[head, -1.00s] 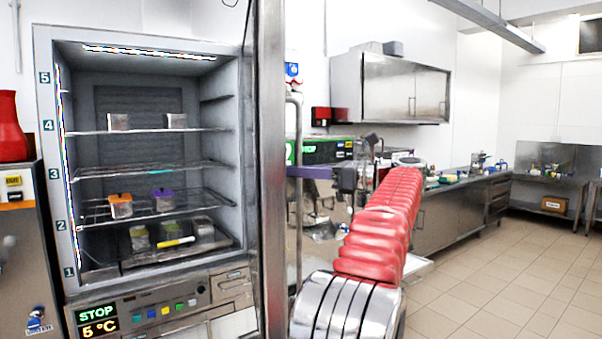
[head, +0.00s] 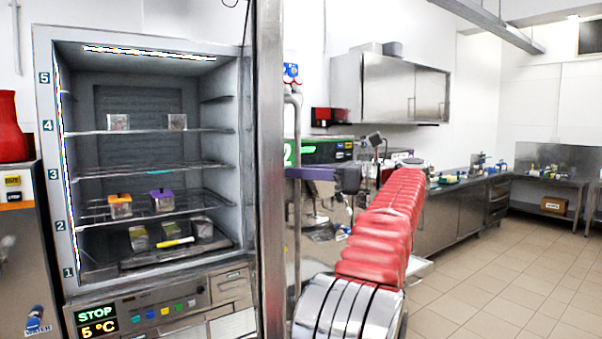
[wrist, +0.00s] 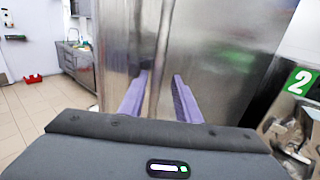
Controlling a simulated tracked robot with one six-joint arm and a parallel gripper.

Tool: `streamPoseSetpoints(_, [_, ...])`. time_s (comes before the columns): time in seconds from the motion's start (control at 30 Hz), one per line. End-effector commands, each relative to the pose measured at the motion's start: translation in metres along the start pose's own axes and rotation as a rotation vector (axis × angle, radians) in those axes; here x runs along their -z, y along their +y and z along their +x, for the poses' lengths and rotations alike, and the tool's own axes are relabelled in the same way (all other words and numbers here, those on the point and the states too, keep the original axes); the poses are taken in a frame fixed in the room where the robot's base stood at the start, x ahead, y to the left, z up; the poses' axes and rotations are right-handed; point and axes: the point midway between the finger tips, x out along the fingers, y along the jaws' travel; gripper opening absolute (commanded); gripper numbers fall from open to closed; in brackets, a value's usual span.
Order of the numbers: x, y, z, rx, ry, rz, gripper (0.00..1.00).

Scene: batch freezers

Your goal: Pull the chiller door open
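The chiller (head: 44,150) stands at the left of the head view with its lit shelves exposed. Its steel door (head: 269,150) stands swung wide open and shows nearly edge-on. In the wrist view the door's outer face (wrist: 215,60) fills the middle. A vertical bar handle (wrist: 158,60) runs down it; it also shows right of the door in the head view (head: 297,240). My gripper (wrist: 160,85) has its purple fingers apart, one on each side of the handle, with gaps visible. In the head view a purple finger (head: 312,173) crosses in front of the bar.
Jars and boxes, including an orange-lidded one (head: 120,207), sit on the chiller shelves. A machine marked 2 (wrist: 301,82) stands close right of the door in the wrist view. Tiled floor (head: 490,280) is clear at right.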

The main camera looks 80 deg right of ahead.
Motion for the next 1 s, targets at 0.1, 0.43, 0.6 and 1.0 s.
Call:
streamPoseSetpoints(0.1, [0.0, -0.001, -0.013, 0.001, 0.0, 0.0, 0.3])
streamPoseSetpoints(0.43, [0.001, -0.001, -0.069, 0.005, -0.001, -0.001, 0.3])
streamPoseSetpoints(0.6, [0.001, -0.001, -0.098, 0.004, -0.001, -0.001, 0.3])
streamPoseSetpoints(1.0, [0.001, 0.0, -0.134, 0.001, -0.001, -0.001, 0.3])
